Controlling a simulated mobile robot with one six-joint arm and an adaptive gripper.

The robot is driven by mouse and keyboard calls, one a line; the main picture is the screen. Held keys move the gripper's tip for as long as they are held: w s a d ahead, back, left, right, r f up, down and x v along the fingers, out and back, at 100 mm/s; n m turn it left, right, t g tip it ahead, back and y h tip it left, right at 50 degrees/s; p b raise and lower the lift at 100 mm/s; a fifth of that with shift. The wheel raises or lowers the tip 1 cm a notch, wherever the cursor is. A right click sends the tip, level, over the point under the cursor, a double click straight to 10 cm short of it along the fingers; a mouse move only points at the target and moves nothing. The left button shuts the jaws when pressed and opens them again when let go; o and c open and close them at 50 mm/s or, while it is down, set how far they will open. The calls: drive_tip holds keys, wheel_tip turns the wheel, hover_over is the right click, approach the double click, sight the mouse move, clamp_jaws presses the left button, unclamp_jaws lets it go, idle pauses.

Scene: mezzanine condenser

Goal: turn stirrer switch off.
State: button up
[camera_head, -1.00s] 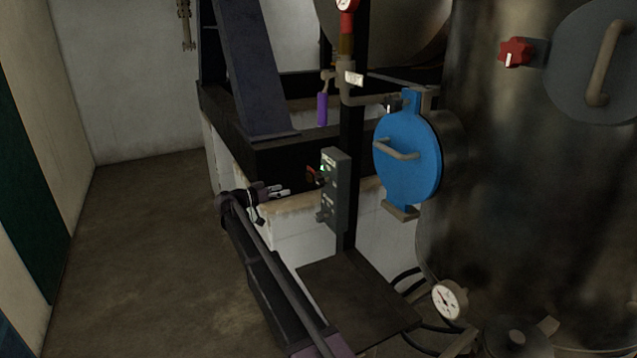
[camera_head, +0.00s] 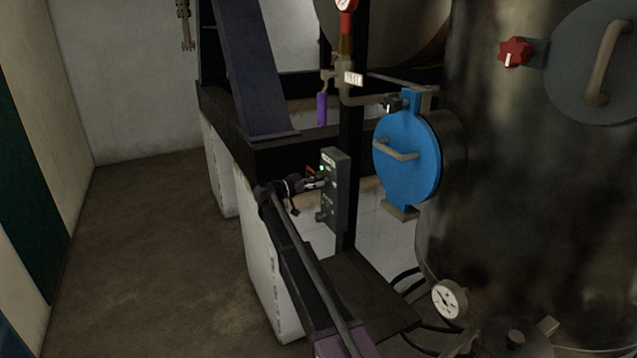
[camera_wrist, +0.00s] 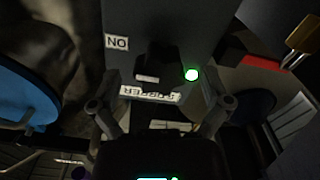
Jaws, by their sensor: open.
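The stirrer switch is a black knob (camera_wrist: 158,68) on a grey control box, between an "ON" label and a lit green lamp (camera_wrist: 191,74) in the wrist view. A label partly hidden below the knob appears upside down. In the head view the control box (camera_head: 338,200) is upright on a black post, and the lamp glows green. My gripper (camera_head: 322,184) is at the box's left face, at about the height of the upper knob. In the wrist view my open gripper (camera_wrist: 160,108) has one finger on each side below the knob; contact cannot be told.
A blue round hatch (camera_head: 405,158) with a handle is right of the box. A large metal tank (camera_head: 510,200) fills the right side. A purple-handled valve (camera_head: 322,108) hangs above. A second knob (camera_head: 322,216) sits lower on the box. The floor at left is clear.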

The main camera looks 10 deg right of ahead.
drive_tip(key=shift+w+d, duration=0.15)
drive_tip(key=shift+d, duration=0.25)
drive_tip(key=c, duration=1.2)
drive_tip(key=shift+o, duration=0.2)
